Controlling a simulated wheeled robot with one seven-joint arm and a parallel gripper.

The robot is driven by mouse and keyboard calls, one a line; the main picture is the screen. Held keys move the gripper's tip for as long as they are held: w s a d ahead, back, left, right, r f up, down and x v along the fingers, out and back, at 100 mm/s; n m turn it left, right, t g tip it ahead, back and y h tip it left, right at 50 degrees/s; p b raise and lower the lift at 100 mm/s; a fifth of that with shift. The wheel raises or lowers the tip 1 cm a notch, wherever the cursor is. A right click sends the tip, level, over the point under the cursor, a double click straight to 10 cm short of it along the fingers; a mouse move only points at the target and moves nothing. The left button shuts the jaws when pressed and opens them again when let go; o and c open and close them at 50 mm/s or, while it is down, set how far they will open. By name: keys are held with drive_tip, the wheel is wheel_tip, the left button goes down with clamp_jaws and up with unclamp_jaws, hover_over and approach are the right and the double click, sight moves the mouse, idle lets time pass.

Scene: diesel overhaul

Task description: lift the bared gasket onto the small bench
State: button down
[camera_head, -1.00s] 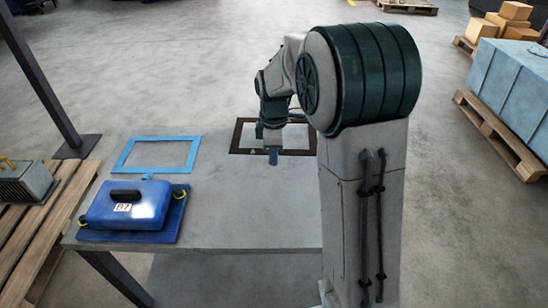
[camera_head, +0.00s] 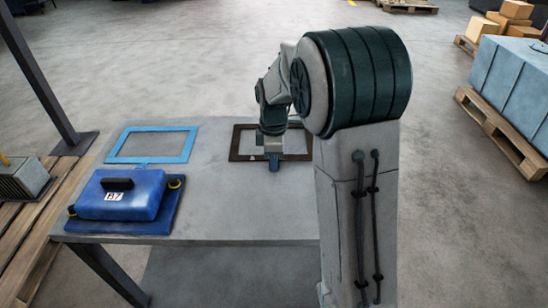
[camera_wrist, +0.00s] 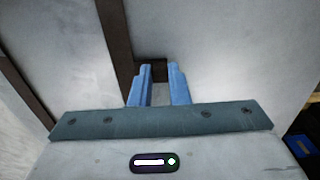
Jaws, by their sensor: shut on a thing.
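The gasket, a flat dark brown rectangular frame (camera_head: 237,143), is over the far right part of the small grey bench (camera_head: 225,210). My gripper (camera_head: 273,163) is at the middle of its near side. In the wrist view, the blue fingers (camera_wrist: 158,86) are shut on a short dark tab of the gasket, whose dark bar (camera_wrist: 116,40) runs past on the left. I cannot tell whether the gasket touches the bench top or hangs just above it. My arm hides the bench's right part.
A light blue rectangular frame (camera_head: 119,146) lies on the bench's far left. A blue case-like cover with a black handle (camera_head: 122,197) sits near the front left. A dark post (camera_head: 40,70) and a wooden pallet (camera_head: 25,228) stand left. Bare bench lies between cover and gasket.

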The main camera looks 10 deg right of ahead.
drive_tip(key=c, duration=1.3)
unclamp_jaws()
drive_tip(key=shift+r, duration=0.1)
wheel_tip(320, 180, up, 13)
drive_tip(key=s+d+m+t+p, duration=0.2)
drive_tip(key=s+m+p, duration=0.2)
drive_tip(key=s+m, duration=1.1)
drive_tip(key=s, duration=0.7)
drive_tip(key=shift+s+f+m+t, duration=0.2)
drive_tip(key=shift+m+t, duration=0.1)
drive_tip(key=shift+t, duration=0.1)
